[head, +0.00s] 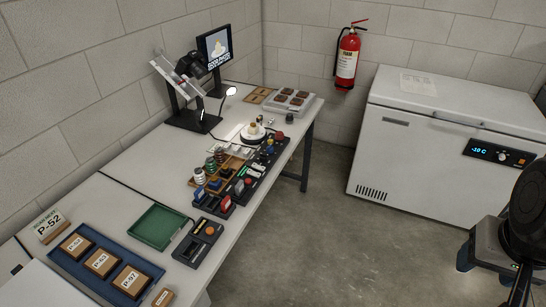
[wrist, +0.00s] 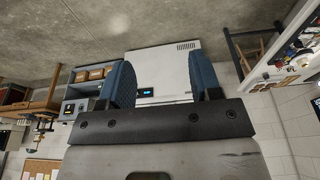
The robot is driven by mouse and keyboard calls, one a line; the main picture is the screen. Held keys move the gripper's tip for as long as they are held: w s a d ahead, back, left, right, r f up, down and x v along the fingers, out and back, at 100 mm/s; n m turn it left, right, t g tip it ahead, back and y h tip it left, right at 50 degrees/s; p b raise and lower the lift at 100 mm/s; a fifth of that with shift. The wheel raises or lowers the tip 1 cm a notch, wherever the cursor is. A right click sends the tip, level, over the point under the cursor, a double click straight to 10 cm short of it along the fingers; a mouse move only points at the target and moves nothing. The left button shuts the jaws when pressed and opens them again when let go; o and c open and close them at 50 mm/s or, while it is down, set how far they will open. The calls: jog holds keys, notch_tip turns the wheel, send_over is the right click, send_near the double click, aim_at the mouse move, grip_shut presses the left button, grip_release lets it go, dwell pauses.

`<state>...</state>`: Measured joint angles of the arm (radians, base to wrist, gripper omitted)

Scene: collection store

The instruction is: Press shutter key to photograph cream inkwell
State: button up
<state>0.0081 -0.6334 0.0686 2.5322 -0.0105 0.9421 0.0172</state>
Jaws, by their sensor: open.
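A cream, rounded object with a tan top (head: 253,129), which looks like the inkwell, sits on a round turntable (head: 253,138) on the long white table in the head view. A camera (head: 190,66) on a stand is behind it. A dark box with an orange button (head: 209,230) lies near the table's front edge; I cannot read whether this is the shutter key. Other coloured keys sit on a dark control strip (head: 262,158) beside the turntable. My gripper (wrist: 162,84) is open and empty in the wrist view, its blue pads far apart, away from the table.
A lit screen (head: 216,46) shows a pale shape. Several spools (head: 210,163), a green tray (head: 158,227) and a blue tray of labelled boxes (head: 65,263) crowd the table. A white chest freezer (head: 420,150) stands right. The floor between is clear.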

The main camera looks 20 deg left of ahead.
grip_shut()
dwell(1.5)
